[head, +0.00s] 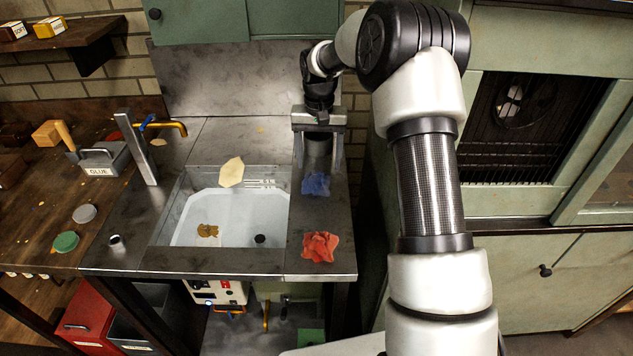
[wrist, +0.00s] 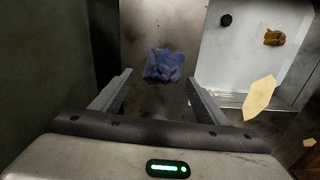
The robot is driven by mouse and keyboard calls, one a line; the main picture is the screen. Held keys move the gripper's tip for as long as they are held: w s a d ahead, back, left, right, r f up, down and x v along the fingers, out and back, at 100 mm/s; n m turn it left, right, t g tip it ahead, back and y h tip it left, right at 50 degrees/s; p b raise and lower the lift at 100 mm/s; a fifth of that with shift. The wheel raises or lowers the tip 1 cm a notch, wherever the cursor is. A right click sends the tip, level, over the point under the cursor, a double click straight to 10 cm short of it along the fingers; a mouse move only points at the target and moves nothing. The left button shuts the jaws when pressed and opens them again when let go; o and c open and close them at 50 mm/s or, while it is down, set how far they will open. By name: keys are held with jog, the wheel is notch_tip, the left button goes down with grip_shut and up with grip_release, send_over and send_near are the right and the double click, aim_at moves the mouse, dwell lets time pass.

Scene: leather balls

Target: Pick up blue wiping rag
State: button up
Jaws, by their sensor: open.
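The blue wiping rag (head: 316,184) lies crumpled on the narrow metal counter to the right of the sink in the head view. In the wrist view the blue rag (wrist: 163,65) shows whole, beyond the fingertips and roughly centred between them. My gripper (wrist: 158,88) is open and empty, with one finger on each side of the view. In the head view my gripper (head: 318,128) is above the back part of the same counter, behind the rag. The gap between the fingers and the rag is hard to judge.
A red rag (head: 320,247) lies nearer the counter's front edge. The sink basin (head: 225,222) is left of the rag, with a brown lump (head: 208,231) inside and a pale yellow piece (head: 231,171) at its back rim. A green cabinet (head: 520,255) stands to the right.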

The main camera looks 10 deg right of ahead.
aim_at(316, 171)
jog(key=f, duration=0.5)
jog(key=shift+w+a+f, duration=0.15)
jog(key=shift+w+a, duration=0.05)
jog(key=shift+a, duration=0.1)
jog(key=c, duration=1.2)
jog(key=shift+o, duration=0.2)
